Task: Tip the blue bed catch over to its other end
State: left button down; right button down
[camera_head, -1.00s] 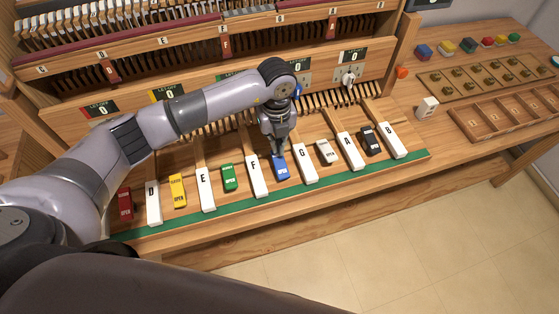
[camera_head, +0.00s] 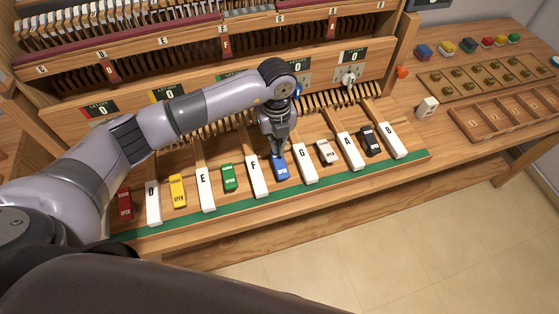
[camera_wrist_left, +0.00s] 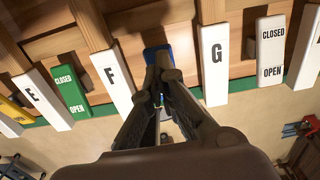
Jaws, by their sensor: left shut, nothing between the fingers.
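The blue bed catch (camera_head: 281,170) lies between the white keys F and G, its near end reading OPEN. In the left wrist view the blue catch (camera_wrist_left: 156,54) is mostly hidden behind my fingers. My left gripper (camera_head: 278,154) is shut and empty, pointing down at the far part of the blue catch. Its fingertips also show close together in the left wrist view (camera_wrist_left: 160,72). They look at or very near the catch; I cannot tell whether they touch it. The catch's far end is hidden by the gripper. My right gripper is not in view.
White key F (camera_head: 258,177) and white key G (camera_head: 305,164) stand close on either side. Green (camera_head: 229,178), yellow (camera_head: 177,190), white (camera_head: 325,152) and black (camera_head: 371,141) catches sit between other keys. A panel with counters rises behind.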

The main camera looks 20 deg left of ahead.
aim_at(277, 155)
pick_arm(q)
jog(key=shift+f+b, duration=1.1)
jog(key=shift+f, duration=0.35)
dwell(0.4)
jog(key=shift+s, duration=0.1)
jog(key=shift+r+p, duration=2.45)
jog(key=shift+r, duration=1.15)
jog(key=shift+f, duration=0.1)
